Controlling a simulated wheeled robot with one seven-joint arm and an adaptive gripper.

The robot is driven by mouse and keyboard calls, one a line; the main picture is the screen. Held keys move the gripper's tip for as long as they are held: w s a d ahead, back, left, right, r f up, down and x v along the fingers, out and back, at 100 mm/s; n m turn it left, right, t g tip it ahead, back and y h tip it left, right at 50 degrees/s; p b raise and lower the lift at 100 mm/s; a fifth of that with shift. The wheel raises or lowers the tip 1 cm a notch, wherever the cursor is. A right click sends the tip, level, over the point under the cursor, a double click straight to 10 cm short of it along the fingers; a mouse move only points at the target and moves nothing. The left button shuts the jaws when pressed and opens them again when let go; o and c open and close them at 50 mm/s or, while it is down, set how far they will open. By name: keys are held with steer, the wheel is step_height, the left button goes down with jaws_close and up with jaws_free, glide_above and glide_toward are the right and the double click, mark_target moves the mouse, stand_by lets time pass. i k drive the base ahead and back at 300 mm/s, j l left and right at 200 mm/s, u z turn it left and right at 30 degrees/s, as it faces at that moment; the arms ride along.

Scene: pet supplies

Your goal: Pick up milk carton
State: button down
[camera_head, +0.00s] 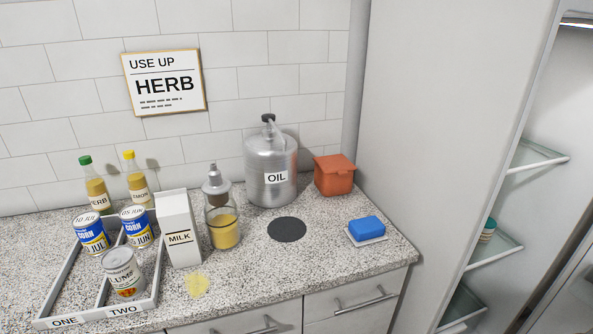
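The milk carton (178,230) is a tall white box with a black "MILK" label. It stands upright on the speckled counter in the head view, just right of the grey divided tray and left of a glass jar of yellow contents. Its front and right side show, and nothing covers its front. My gripper is not in view.
The tray (153,292) holds several cans. A pump-topped jar (222,227) stands close to the carton's right, with a yellow patch (197,285) in front. Bottles (97,189) stand behind. An oil canister (270,172), dark disc (287,229), orange box (334,174) and blue sponge (366,226) are further right.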

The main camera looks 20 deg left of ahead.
mark_target(175, 214)
steer(key=u, duration=1.45)
steer(key=i+z, duration=0.4)
steer(key=i+j+z, duration=0.15)
steer(key=i+z, duration=0.2)
steer(key=i, duration=0.2)
